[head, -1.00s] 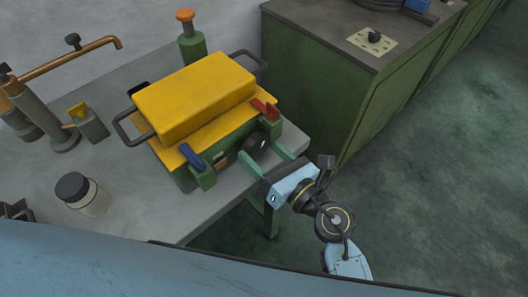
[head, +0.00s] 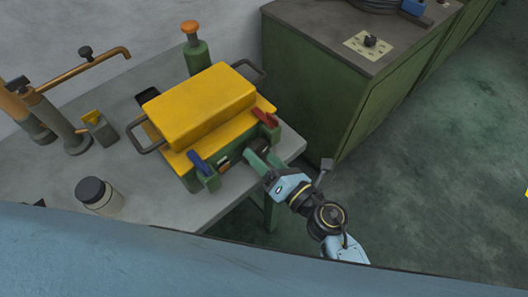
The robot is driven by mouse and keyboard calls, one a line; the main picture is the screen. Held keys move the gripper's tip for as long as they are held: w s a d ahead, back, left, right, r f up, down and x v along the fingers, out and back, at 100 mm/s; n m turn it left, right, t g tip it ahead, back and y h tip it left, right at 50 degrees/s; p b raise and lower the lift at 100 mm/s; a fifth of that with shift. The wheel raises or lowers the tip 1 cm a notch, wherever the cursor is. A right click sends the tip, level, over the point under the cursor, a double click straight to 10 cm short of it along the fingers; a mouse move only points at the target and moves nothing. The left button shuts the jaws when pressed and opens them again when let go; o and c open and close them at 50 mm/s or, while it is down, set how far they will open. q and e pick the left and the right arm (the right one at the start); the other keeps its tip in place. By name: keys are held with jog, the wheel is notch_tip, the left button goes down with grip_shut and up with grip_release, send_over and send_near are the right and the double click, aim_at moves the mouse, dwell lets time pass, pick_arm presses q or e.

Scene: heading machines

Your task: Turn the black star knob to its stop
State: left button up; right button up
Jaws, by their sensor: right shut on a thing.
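The black star knob (head: 262,146) is on the front face of a green and yellow machine (head: 200,107), low and to the right, below a red lever. It is mostly hidden by my right gripper (head: 258,157). The green fingers of that gripper are shut on the knob, reaching it from the front right. The knob's turn angle cannot be read. My left gripper is not in view.
A red lever (head: 265,117) and a blue lever (head: 199,162) flank the machine's front. A dark-lidded jar (head: 98,196) stands on the grey table (head: 150,205). A green cabinet (head: 315,85) with another black knob (head: 371,41) stands behind right.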

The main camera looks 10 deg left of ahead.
jog(key=shift+m, duration=0.5)
jog(key=shift+f+p, duration=0.1)
jog(key=shift+p, duration=0.2)
jog(key=o, duration=1)
jog(key=shift+d, duration=0.1)
